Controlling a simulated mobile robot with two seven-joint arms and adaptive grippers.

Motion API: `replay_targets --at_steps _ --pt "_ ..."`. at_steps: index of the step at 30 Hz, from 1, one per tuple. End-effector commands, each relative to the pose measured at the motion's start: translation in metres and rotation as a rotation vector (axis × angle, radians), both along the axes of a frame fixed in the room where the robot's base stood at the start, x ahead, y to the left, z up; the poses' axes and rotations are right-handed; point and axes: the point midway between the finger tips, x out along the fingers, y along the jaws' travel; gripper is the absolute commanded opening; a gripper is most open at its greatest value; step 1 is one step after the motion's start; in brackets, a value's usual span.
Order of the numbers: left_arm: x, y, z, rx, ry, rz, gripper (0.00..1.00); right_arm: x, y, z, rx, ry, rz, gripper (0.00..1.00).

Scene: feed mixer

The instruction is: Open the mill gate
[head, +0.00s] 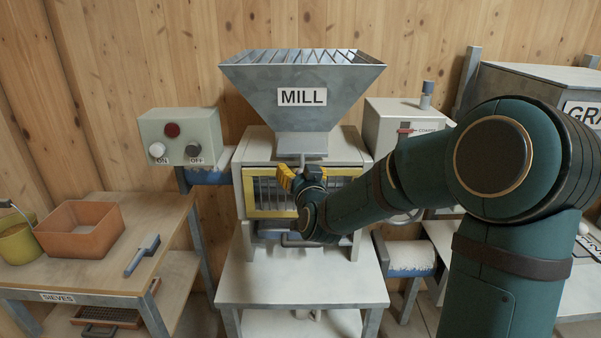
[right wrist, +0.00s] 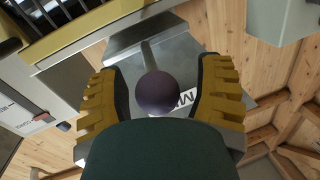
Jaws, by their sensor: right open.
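The mill (head: 303,95) stands in the middle of the head view, with a grey funnel hopper over a pale body with a yellow-framed window (head: 345,187). A thin rod (head: 302,160) shows at the hopper neck, just above my right gripper (head: 299,178). In the right wrist view a dark round knob (right wrist: 158,92) on this grey rod (right wrist: 147,55) lies between the two yellow fingers of my right gripper (right wrist: 160,95). The fingers are open, with a gap on both sides of the knob. In the head view the knob is hidden by the gripper. My left gripper is not in view.
A grey switch box (head: 181,137) with ON and OFF buttons stands left of the mill. A bench (head: 150,215) with an orange tray (head: 80,228) and a brush (head: 142,256) is at the left. A pale cabinet (head: 400,122) stands behind my right arm. The mill's front table (head: 300,284) is clear.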

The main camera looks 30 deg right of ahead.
Motion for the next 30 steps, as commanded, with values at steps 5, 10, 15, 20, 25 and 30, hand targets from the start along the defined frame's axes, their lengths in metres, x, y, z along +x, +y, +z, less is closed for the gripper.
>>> replay_targets --at_steps 5,10,15,20,25,30 --pt "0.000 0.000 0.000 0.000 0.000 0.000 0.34 -0.004 0.001 0.000 0.000 0.000 -0.001 0.66" --pt "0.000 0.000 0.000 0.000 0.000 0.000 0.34 -0.026 0.009 0.000 0.002 0.000 0.000 0.66" --pt "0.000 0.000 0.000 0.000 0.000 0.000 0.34 -0.051 0.018 0.000 0.002 0.000 0.000 0.66" --pt "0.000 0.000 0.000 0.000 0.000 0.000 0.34 -0.066 0.024 0.000 0.001 0.000 0.000 0.66" --pt "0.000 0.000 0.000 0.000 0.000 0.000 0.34 -0.070 0.026 0.000 0.000 0.000 0.000 0.66" --pt "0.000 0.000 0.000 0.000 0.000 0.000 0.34 -0.070 0.025 0.000 0.000 0.001 0.000 0.66"
